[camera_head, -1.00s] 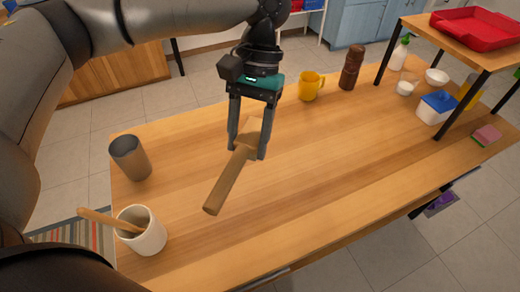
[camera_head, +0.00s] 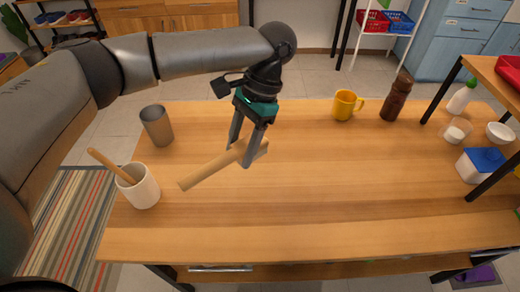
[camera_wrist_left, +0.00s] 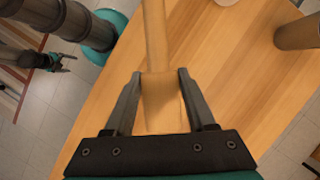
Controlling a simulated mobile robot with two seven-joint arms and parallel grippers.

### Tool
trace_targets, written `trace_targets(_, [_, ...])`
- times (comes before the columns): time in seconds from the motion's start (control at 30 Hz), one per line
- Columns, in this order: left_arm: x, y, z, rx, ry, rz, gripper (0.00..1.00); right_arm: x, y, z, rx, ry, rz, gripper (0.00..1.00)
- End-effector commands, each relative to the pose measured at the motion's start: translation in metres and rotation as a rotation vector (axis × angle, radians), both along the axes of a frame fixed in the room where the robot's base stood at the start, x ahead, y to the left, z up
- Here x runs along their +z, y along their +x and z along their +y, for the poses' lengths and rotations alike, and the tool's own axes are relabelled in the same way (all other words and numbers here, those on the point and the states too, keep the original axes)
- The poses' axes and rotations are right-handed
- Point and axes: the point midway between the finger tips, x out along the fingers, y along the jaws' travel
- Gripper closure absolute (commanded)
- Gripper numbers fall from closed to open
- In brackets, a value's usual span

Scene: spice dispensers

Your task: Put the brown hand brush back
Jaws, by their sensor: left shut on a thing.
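The brown hand brush (camera_head: 212,168) is held above the wooden table by my left gripper (camera_head: 240,158). The gripper is shut on the wide part of the brush. The handle points left and toward the near side in the head view. In the left wrist view the brush (camera_wrist_left: 157,50) lies between the fingers of the left gripper (camera_wrist_left: 161,80), its handle pointing away toward the top. My right gripper does not show clearly in the head view.
The wooden table (camera_head: 300,220) is clear in its middle and front. A white crock (camera_head: 139,188) with a wooden utensil and a grey cup (camera_head: 157,126) stand at left. A yellow mug (camera_head: 345,106), a brown bottle (camera_head: 395,100) and a blue-lidded container (camera_head: 481,165) stand at right.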

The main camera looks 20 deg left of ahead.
Motion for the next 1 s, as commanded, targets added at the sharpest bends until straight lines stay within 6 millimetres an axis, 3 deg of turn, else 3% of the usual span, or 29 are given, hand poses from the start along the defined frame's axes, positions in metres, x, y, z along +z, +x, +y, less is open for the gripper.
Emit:
trace_targets(0.33, [-0.042, 0.041, -0.011, -0.642, -0.002, 0.005, 1.00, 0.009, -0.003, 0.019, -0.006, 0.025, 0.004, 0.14])
trace_targets(0.8, [-0.092, 0.079, -0.018, -1.505, -0.004, 0.004, 1.00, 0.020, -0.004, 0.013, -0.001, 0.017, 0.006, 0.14])
trace_targets(1.0, [-0.105, 0.085, -0.019, -1.743, -0.002, 0.004, 1.00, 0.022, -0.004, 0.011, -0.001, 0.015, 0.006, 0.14])
